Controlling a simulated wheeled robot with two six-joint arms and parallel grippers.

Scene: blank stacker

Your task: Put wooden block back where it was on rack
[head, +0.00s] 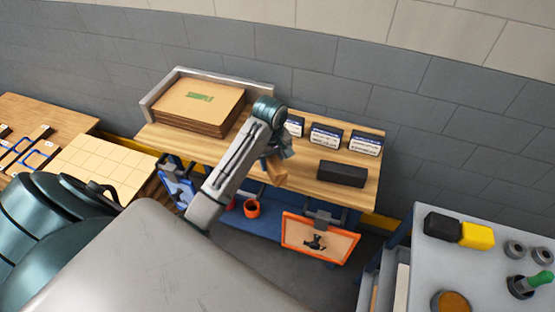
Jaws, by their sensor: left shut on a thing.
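My left gripper (281,157) is over the wooden bench (308,187), its jaws pointing down. It is shut on a small brown wooden block (276,172), which hangs tilted below the jaws. The jaws hide the block's upper part. I cannot tell which thing is the rack; at the far left a wooden table has several wooden pieces (38,133) with blue frames (40,158) around or beside them. My right gripper is not in view.
On the bench are a stack of brown boards (200,103) in a grey tray (152,100), several small labelled boxes (325,138) and a black block (342,174). An orange-framed panel (320,240) hangs in front. A grey cart (455,260) stands at right.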

